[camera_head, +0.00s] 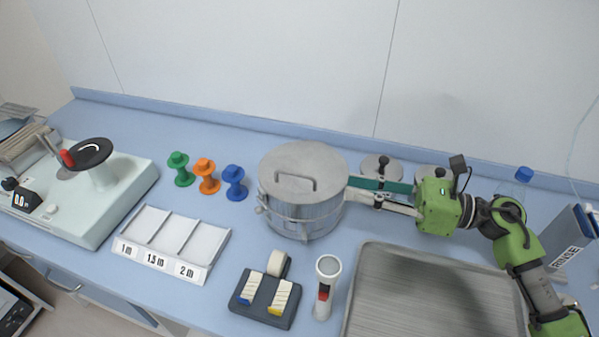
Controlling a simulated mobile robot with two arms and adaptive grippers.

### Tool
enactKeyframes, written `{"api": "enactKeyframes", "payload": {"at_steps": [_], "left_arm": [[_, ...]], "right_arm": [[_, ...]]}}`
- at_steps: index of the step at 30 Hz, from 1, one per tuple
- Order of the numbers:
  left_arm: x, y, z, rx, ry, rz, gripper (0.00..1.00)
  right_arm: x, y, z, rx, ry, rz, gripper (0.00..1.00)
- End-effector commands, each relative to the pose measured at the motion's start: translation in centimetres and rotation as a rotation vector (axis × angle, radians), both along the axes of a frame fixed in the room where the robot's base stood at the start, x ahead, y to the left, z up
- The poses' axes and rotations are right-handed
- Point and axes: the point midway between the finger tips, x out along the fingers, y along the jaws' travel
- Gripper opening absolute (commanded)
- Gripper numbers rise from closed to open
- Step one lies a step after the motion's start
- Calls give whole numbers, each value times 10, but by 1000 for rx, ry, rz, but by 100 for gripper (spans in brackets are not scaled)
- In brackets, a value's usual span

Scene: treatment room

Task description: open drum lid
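The round metal drum (300,216) stands upright on the blue counter. Its grey lid (290,165), with a bar handle on top, lies on the drum and looks closed. Small metal fittings show on the drum's left side and at its front. My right gripper (349,188) reaches in from the right, its fingertips at the drum's right side just below the lid's edge. The two fingers are apart, with nothing clearly seen between them. Whether the tips touch the drum is unclear. My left gripper is not in view.
Green, orange and blue spools (207,184) stand left of the drum, behind a labelled three-part tray (205,240). A dark block (247,304) and an upright white device (324,309) stand in front. A metal tray (430,300) lies under my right arm's near side.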

Motion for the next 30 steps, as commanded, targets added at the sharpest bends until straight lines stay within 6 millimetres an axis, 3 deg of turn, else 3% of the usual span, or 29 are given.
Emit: {"api": "enactKeyframes", "payload": {"at_steps": [3,15,21,30], "left_arm": [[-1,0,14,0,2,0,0],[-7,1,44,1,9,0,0],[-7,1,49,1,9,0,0],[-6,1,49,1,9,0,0]], "right_arm": [[7,22,8,5,-2,2,23],[31,98,6,3,-2,1,23],[37,116,3,2,-1,2,23],[38,118,1,0,-1,1,23]]}}
